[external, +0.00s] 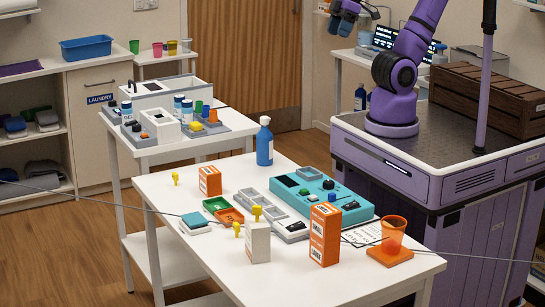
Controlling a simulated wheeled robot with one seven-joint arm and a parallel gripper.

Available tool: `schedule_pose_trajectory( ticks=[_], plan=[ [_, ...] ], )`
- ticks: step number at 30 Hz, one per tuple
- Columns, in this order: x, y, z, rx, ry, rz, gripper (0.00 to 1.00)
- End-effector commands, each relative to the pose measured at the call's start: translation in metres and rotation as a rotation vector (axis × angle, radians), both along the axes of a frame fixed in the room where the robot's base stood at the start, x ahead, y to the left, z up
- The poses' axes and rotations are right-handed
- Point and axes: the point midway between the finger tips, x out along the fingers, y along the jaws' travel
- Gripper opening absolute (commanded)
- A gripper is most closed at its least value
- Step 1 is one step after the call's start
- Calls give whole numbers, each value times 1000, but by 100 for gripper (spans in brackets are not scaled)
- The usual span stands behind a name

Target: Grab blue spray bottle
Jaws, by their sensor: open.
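The blue spray bottle (265,147) stands upright at the back edge of the white table (165,190), left of the teal device. It has a blue body and a pale spray head. My gripper (342,24) is at the top of the external view, above and to the right of the bottle and well apart from it. It is open, with nothing seen between its fingers.
A teal device (343,199), orange-and-white boxes (324,236), a white box (258,243) and an orange cup (393,233) stand on the table. A side cart (150,152) holds several small bottles. A thin cable crosses the front.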

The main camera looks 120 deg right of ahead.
Motion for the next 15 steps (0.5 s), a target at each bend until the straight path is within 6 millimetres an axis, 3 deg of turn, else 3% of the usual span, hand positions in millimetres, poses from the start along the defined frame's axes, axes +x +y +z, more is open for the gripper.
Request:
schedule_pose_trajectory(
  ticks=[8, 15],
  plan=[
    [55, -39, -31, 218, 133, -373, 63],
    [92, -87, -69, 392, 228, -719, 63]
  ],
)
